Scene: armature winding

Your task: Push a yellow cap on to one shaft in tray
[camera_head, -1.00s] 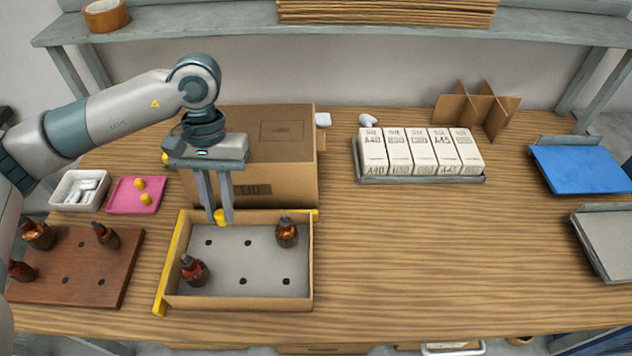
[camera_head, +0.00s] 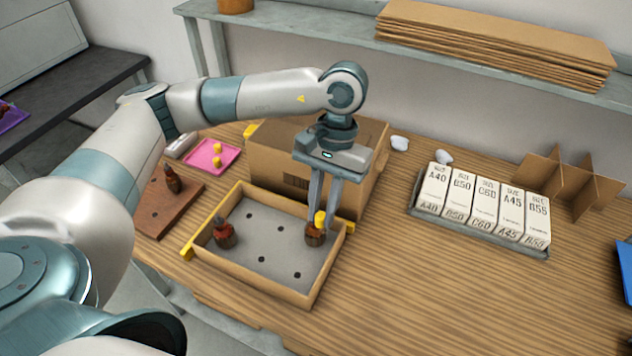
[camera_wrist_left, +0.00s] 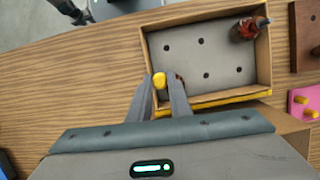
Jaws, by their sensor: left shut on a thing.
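My left gripper (camera_head: 322,224) is shut on a yellow cap (camera_head: 320,217). The cap sits at the top of a copper-brown armature (camera_head: 315,238) at the back right of the cardboard tray (camera_head: 260,278). I cannot tell whether the cap is seated on the shaft or just above it. My right gripper is not in view.
A closed cardboard box (camera_head: 270,165) stands right behind the tray. A pink tray (camera_head: 203,158) holds two yellow caps (camera_head: 217,155). A brown board (camera_head: 158,212) with an armature lies left. Labelled white boxes (camera_head: 485,205) stand right; the table between is clear.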

